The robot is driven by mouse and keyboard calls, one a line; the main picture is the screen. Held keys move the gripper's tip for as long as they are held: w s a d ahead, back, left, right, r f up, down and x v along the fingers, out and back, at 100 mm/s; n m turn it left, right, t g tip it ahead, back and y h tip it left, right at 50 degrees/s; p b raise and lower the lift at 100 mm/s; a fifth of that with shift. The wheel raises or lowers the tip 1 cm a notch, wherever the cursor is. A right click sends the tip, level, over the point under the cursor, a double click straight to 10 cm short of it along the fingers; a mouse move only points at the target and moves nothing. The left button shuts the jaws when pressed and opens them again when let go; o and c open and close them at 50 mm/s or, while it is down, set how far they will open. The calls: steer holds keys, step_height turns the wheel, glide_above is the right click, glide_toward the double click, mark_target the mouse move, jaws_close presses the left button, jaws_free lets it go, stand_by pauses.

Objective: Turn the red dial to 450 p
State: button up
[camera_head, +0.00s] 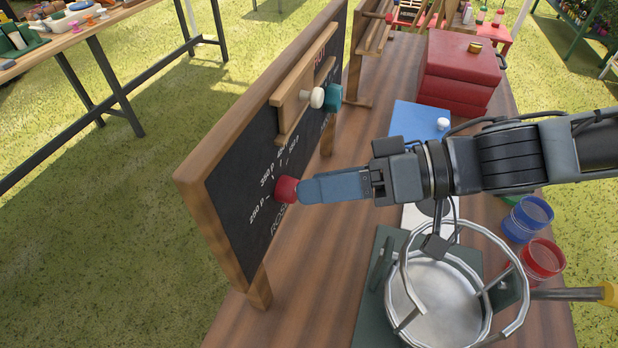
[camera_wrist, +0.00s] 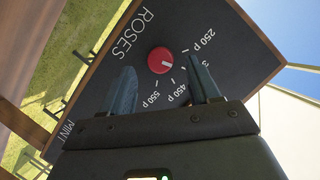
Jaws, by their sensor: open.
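The red dial (camera_head: 287,189) sticks out of the black chalkboard (camera_head: 243,172), near white price labels. In the wrist view the dial (camera_wrist: 161,60) sits below the word ROSES, with 250 p, 450 p (camera_wrist: 187,93) and 550 p around it. A small pale mark shows on its face; I cannot tell exactly which label it points to. My gripper (camera_head: 303,190) is at the dial, its blue-grey fingers pointing at the board. In the wrist view my gripper (camera_wrist: 162,72) is open, its fingertips on either side of the dial. I cannot tell whether they touch it.
A cream knob (camera_head: 317,97) and a teal block (camera_head: 333,96) are on the board's wooden rail.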

steer(key=shift+x, duration=1.25)
steer(key=shift+c, duration=0.3)
steer(key=c, duration=1)
steer(key=shift+o, duration=0.2)
steer(key=shift+p, duration=0.3)
steer(key=shift+w+f+m+g+y+p, duration=0.1)
steer(key=shift+m+g+y+p, duration=0.45)
steer(key=shift+m, duration=0.95)
steer(key=shift+w+f+m+g+y+p, duration=0.15)
steer(key=shift+m+g+y, duration=0.2)
steer(key=shift+m+y, duration=0.8)
steer(key=shift+d+m+h, duration=0.1)
steer(key=shift+m+h, duration=0.3)
steer(key=shift+m, duration=0.15)
